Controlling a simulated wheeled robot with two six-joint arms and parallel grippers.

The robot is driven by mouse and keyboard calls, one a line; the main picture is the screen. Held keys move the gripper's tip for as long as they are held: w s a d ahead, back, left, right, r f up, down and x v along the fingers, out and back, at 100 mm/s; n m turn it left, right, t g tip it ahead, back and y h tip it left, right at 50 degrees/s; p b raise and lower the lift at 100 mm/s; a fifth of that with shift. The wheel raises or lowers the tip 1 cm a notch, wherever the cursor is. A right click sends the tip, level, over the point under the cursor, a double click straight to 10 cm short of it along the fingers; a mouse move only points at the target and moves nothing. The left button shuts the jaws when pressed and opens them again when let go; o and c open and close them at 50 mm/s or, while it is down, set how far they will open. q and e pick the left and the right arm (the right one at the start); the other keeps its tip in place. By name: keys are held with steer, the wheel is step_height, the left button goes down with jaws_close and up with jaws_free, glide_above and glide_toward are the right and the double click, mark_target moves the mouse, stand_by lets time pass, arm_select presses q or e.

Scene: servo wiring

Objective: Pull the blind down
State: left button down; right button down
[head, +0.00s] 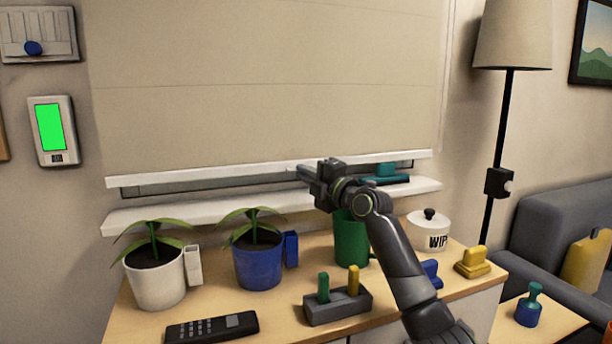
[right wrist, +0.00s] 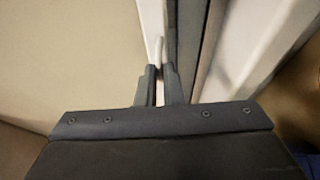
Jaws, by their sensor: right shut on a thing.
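The beige blind (head: 265,80) hangs over most of the window. Its white bottom bar (head: 200,177) is low, a little above the white sill (head: 160,213), with a narrow grey strip showing between them. My right gripper (head: 296,170) is at the middle of the bar, shut on a small white pull tab, which shows between its fingers in the right wrist view (right wrist: 159,50). The beige cloth (right wrist: 70,60) and the white bar (right wrist: 152,25) also show there. My left gripper is not in view.
A teal object (head: 385,179) sits at the sill's right end. Below, the wooden shelf holds a white potted plant (head: 155,281), a blue potted plant (head: 257,264), a green cup (head: 350,240), a lidded white pot (head: 428,230) and a dark remote (head: 212,327). A floor lamp (head: 505,130) stands right.

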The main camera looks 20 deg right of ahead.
steer(key=shift+f, duration=0.5)
steer(key=c, duration=1.6)
jaws_free()
steer(key=shift+o, duration=0.2)
steer(key=shift+r, duration=0.1)
steer(key=shift+r, duration=0.1)
steer(key=shift+s+d, duration=0.1)
steer(key=shift+s, duration=0.1)
steer(key=v, duration=1.7)
